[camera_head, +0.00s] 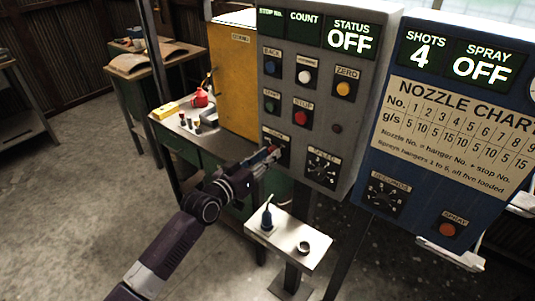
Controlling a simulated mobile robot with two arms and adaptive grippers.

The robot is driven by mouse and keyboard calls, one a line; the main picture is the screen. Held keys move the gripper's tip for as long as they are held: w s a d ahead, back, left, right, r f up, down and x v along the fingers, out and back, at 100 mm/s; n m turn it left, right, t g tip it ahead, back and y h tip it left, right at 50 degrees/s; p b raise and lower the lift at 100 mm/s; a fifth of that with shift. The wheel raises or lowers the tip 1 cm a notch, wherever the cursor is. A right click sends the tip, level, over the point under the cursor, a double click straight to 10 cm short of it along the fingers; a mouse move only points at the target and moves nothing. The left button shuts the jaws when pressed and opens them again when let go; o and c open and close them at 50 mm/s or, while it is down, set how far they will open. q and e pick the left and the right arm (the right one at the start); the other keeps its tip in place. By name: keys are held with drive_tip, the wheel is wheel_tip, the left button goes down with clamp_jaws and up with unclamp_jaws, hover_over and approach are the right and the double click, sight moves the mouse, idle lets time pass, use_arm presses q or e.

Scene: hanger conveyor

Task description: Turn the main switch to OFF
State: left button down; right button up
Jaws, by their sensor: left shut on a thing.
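The grey control panel (334,112) stands in the middle, and its STATUS display (350,38) reads OFF. The main switch (274,149) appears to be the red-marked knob at the panel's lower left. Its label is small and partly covered, so its position cannot be read. My left gripper (266,157) reaches up from the lower left to this knob and is shut on it. The fingers hide most of the knob. My right gripper is not in view.
A SPEED dial (322,168) sits right of the gripper and a red button (301,118) above. A small white shelf (290,236) below holds a blue bottle (267,217) and a dark ring (304,248). The blue spray panel (447,130) stands at right.

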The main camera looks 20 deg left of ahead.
use_arm(q)
drive_tip(key=n, duration=0.2)
drive_tip(key=shift+f+n+h, duration=0.2)
drive_tip(key=shift+n+h, duration=0.1)
drive_tip(key=shift+n, duration=0.1)
idle(0.3)
drive_tip(key=c, duration=1.6)
unclamp_jaws()
drive_tip(key=v, duration=1.2)
drive_tip(key=shift+r, duration=0.25)
drive_tip(key=shift+a, duration=0.1)
